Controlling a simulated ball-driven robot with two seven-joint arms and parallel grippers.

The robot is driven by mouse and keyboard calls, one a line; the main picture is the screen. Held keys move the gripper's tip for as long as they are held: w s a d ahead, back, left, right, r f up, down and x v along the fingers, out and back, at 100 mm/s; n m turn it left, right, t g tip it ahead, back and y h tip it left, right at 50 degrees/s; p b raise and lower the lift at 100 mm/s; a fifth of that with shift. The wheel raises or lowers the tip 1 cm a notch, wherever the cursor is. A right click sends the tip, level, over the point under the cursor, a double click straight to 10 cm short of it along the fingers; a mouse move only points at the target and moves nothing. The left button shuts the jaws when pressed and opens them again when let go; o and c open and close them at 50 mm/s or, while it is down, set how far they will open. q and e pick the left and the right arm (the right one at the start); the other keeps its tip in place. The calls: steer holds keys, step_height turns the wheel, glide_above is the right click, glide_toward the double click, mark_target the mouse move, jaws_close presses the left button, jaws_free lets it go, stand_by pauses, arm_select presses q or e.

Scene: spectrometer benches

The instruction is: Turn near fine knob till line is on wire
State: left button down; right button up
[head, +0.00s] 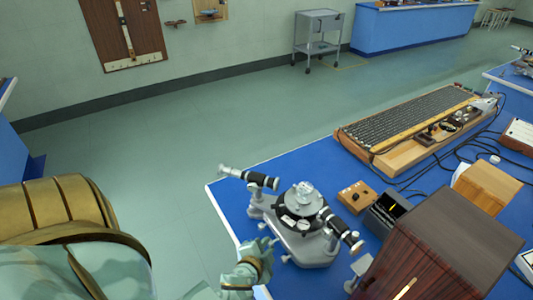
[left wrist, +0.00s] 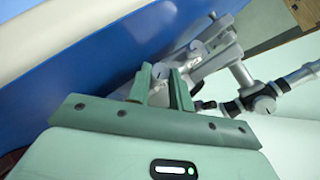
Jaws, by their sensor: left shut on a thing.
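The grey spectrometer (head: 308,243) stands on the blue bench, with a round table on top and black-and-silver tubes at both sides. My left gripper (head: 262,250) is at its near left side. In the left wrist view my left gripper (left wrist: 162,82) is shut with the near fine knob (left wrist: 160,72) between its fingers. The fingers hide much of the knob. A small dark screen (head: 388,210) beside the spectrometer shows a short yellow line. I cannot make out the wire or the line's place against it. My right gripper is not in view.
A dark wooden box (head: 440,255) stands close on the right of the spectrometer. Cables run over the right side of the bench. The floor on the left is clear.

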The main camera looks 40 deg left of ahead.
arm_select(q)
steer(key=c, duration=1.3)
jaws_free()
steer(key=shift+o, duration=0.2)
steer(key=p+v, duration=0.1)
steer(key=v, duration=1.5)
steer(key=shift+s+r, duration=0.1)
